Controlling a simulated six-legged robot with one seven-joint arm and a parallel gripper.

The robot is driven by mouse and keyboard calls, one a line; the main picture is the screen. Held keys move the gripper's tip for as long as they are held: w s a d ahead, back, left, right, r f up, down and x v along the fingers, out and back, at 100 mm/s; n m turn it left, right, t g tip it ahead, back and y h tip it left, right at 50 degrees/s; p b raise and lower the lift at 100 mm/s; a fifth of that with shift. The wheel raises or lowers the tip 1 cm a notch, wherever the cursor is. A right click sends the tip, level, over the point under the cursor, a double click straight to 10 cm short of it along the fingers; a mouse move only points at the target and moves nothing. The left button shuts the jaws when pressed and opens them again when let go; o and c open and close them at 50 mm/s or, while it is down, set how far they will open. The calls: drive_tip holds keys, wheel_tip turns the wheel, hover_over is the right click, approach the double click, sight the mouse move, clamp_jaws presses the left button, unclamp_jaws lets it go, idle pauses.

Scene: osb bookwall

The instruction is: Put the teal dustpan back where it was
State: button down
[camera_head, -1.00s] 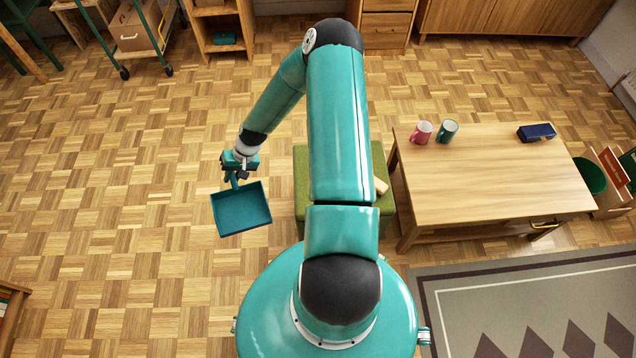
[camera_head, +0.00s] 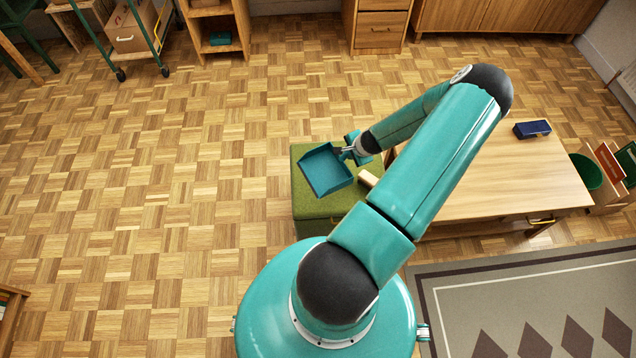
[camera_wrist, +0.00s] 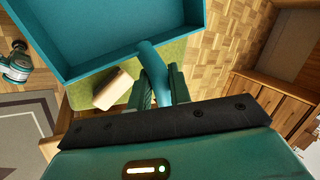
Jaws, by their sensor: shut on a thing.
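The teal dustpan (camera_head: 326,170) is a shallow open tray with a short handle. My gripper (camera_head: 352,150) is shut on its handle and holds it over the green box-like stool (camera_head: 312,208). In the wrist view the handle of the dustpan (camera_wrist: 110,35) runs between the fingers of my gripper (camera_wrist: 162,84). The pan stretches away from the fingers across the top of that view. Whether the dustpan touches the stool top is hard to tell, but it looks raised above it.
A pale wooden block (camera_head: 368,178) lies on the stool and shows in the wrist view (camera_wrist: 113,90). The wooden table (camera_head: 500,185) stands to the right with a dark blue case (camera_head: 532,129). My arm hides part of the table.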

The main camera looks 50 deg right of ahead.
drive_tip(key=s+d+m+g+h, duration=0.15)
drive_tip(key=s+d+m, duration=0.25)
drive_tip(key=s, duration=0.7)
drive_tip(key=shift+m+h, duration=0.25)
drive_tip(key=shift+m, duration=0.05)
drive_tip(key=w+a+f, duration=0.1)
drive_tip(key=w+f, duration=0.3)
drive_tip(key=w+a+f, duration=0.1)
drive_tip(key=w+f, duration=0.3)
drive_tip(key=f, duration=0.1)
drive_tip(key=w+a+f, duration=0.2)
drive_tip(key=w+f, duration=0.2)
drive_tip(key=shift+w+f, duration=0.15)
drive_tip(key=shift+w, duration=0.15)
drive_tip(key=shift+f, duration=0.3)
drive_tip(key=shift+f, duration=0.3)
drive_tip(key=c, duration=1.3)
unclamp_jaws()
